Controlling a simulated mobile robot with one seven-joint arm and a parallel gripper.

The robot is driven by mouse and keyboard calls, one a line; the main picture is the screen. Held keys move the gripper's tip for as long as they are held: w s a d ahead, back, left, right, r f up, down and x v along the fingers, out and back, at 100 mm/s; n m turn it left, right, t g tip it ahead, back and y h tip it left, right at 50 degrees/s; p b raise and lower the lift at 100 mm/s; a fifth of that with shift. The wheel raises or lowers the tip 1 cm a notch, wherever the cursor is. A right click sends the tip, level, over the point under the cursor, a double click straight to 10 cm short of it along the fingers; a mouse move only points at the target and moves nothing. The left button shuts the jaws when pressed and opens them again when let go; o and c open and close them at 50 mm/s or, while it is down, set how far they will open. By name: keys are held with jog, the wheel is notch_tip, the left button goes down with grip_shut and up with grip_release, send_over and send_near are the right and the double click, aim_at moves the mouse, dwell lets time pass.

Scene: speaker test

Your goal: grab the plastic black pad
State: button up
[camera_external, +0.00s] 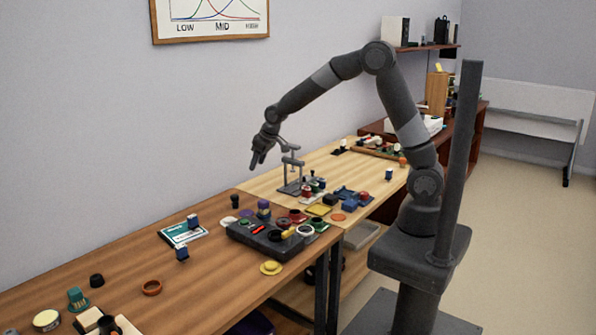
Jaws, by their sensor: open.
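A flat black pad-like base (268,246) lies on the near wooden table, with several small coloured parts on and around it. I cannot tell for sure that it is the plastic black pad; small black pieces also lie on this table, one at the back (235,201) and one at the left (96,280). My gripper (256,164) is open and points down, in the air above the tables, apart from these things. Its fingers are small and dark in this view, and nothing shows between them.
A grey metal stand (291,172) rises from the lighter table close to my gripper. Small coloured parts crowd around its foot.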

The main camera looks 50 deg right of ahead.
send_near(236, 195)
jog(key=f, duration=0.2)
jog(key=x, duration=0.5)
jog(key=shift+f, duration=0.1)
jog(key=shift+w+a+x, duration=0.1)
jog(key=shift+x, duration=1.2)
jog(key=shift+w+a+x, duration=0.1)
jog(key=shift+a+x, duration=0.05)
jog(key=shift+x, duration=1.15)
jog(key=shift+c, duration=0.6)
jog(key=c, duration=1)
